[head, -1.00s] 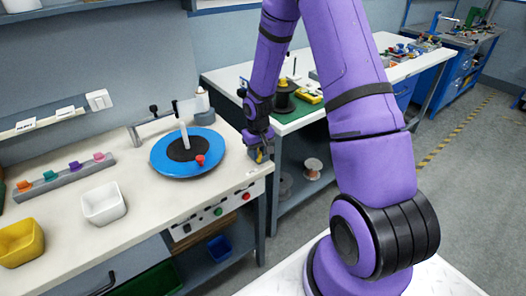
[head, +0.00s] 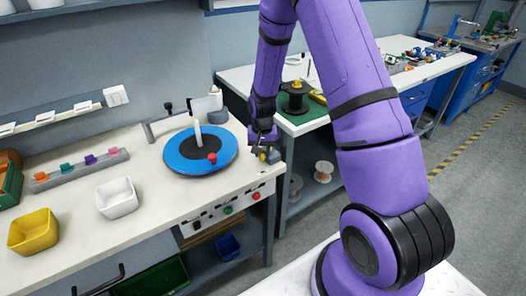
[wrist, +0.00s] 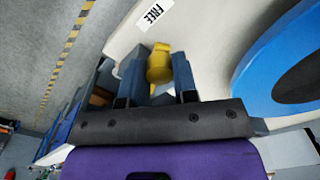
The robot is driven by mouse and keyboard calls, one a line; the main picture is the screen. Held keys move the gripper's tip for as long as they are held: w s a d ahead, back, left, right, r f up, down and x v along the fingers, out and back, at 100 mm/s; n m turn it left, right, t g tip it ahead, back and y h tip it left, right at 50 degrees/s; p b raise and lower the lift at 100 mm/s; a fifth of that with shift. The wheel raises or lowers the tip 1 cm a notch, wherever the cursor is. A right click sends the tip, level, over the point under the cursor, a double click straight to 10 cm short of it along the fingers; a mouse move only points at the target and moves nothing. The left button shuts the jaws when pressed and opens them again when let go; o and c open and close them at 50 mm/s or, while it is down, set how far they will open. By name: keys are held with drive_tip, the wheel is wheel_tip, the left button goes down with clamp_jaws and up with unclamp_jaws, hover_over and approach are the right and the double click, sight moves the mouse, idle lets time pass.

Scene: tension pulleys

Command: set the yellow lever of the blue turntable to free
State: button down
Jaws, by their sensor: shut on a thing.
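The blue turntable (head: 174,154) lies on the white bench with a black centre, a white upright post and a red knob. It also shows at the right of the wrist view (wrist: 250,75). The yellow lever (wrist: 159,66) is at the bench's front right corner, right of the turntable. My gripper (wrist: 157,78) is shut on the lever, with one finger on each side of it. A white label reading "FREE" (wrist: 154,14) lies just beyond the lever in the wrist view. In the head view my gripper (head: 263,150) largely hides the lever.
A white bin (head: 116,210) and a yellow bin (head: 33,244) stand on the bench at left, by a rack of coloured pieces (head: 85,174). Buttons (head: 228,209) line the bench front below the turntable. A second bench with a green mat (head: 290,121) stands behind my gripper.

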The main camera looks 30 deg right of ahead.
drive_tip(key=c, duration=0.9)
unclamp_jaws()
wheel_tip(320, 180, up, 11)
drive_tip(key=shift+f, duration=0.1)
